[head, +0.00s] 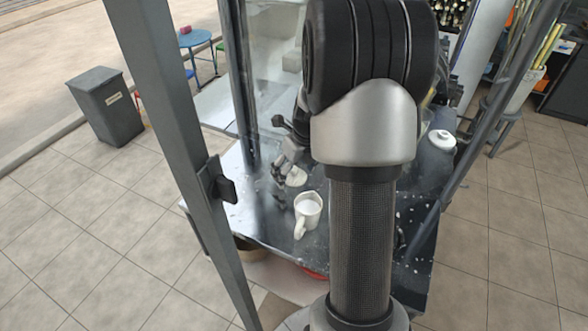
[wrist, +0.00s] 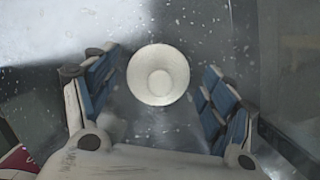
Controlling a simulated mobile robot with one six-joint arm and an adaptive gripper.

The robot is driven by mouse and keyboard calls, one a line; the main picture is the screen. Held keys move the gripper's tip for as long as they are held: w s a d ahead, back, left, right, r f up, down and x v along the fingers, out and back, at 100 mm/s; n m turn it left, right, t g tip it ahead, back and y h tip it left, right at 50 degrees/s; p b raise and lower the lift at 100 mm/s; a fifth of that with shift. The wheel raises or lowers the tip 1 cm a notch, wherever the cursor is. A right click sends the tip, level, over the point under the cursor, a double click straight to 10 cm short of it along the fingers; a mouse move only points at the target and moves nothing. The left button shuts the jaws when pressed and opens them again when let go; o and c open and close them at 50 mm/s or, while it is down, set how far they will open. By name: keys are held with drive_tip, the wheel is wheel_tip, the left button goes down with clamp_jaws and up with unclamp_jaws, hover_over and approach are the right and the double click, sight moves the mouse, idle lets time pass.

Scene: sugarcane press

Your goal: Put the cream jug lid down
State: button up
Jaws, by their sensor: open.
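The cream jug lid (wrist: 158,75) is a round cream disc with a smaller raised circle on it. In the wrist view it lies between the fingers of my gripper (wrist: 157,100), with a gap on each side. In the head view the lid (head: 296,177) is on or just over the dark metal table, beside my gripper (head: 280,182). My gripper is open and touches neither side of the lid. The cream jug (head: 308,211) stands upright and uncovered in front of the lid, its handle toward the camera and something white inside.
The metal table (head: 262,222) is speckled with white bits. A white lidded container (head: 440,141) stands at its right side. A grey post (head: 185,130) rises in front on the left. Bare table lies left of the jug. A grey bin (head: 106,106) stands on the floor.

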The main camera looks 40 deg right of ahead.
sight(301, 183)
drive_tip(key=p+v, duration=0.5)
drive_tip(key=v, duration=0.7)
drive_tip(key=shift+r, duration=0.2)
